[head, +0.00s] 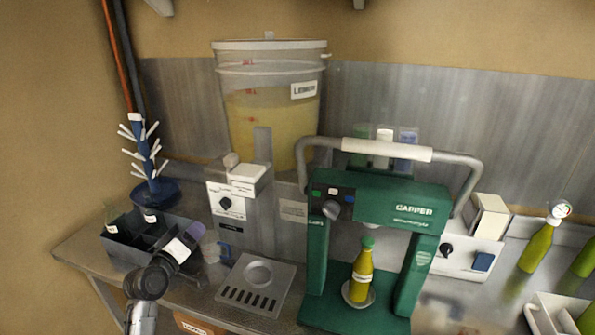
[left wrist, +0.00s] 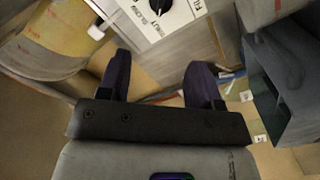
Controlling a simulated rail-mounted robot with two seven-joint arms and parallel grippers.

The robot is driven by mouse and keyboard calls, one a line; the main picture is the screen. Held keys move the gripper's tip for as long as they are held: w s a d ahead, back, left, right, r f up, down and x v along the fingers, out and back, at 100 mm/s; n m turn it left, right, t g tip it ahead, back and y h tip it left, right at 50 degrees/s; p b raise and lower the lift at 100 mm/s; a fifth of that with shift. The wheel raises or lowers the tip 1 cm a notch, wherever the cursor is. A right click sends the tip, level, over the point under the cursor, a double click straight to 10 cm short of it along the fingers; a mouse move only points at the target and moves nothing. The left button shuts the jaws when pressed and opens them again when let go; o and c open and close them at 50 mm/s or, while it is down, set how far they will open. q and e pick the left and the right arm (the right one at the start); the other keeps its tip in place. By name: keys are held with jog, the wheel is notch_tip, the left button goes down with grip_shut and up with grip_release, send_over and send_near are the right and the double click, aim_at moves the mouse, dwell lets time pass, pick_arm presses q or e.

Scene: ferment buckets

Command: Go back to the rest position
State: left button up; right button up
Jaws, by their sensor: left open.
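My left gripper (head: 195,243) hangs at the lower left of the head view, in front of the dark compartment box. In the left wrist view its two dark fingers stand apart, and the space between them (left wrist: 158,72) is empty. A green bottle (head: 361,273) with a green top stands upright on the base of the green capper (head: 398,207), well to the right of my left gripper. My right gripper does not show in either view.
A lemon-labelled ferment bucket (head: 268,115) stands at the back, above a white dial box (head: 228,207). A dark compartment box (head: 128,252) and a blue bottle rack (head: 152,170) are at the left. A slotted drip tray (head: 256,284) lies right of my gripper. More bottles (head: 537,248) stand at right.

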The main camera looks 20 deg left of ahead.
pick_arm(q)
jog(key=s+d+f+m+g, duration=0.4)
jog(key=s+d+m+g, duration=0.4)
jog(key=s+d, duration=0.4)
jog(key=s+d+f+m+g, duration=0.1)
jog(key=s+d+f+g, duration=0.1)
jog(key=s+d+f, duration=0.6)
jog(key=s+d+f+m+g+h, duration=0.1)
jog(key=s+f+m+g, duration=0.1)
jog(key=s+f, duration=0.7)
jog(key=s+d+f+m+g, duration=0.1)
jog(key=s+d+f+g, duration=0.3)
jog(key=s, duration=0.8)
notch_tip(320, 180, up, 12)
jog(key=t+p, duration=0.1)
jog(key=p, duration=1.1)
jog(key=shift+w+d+t+p, duration=0.25)
jog(key=shift+w+t+p, duration=0.05)
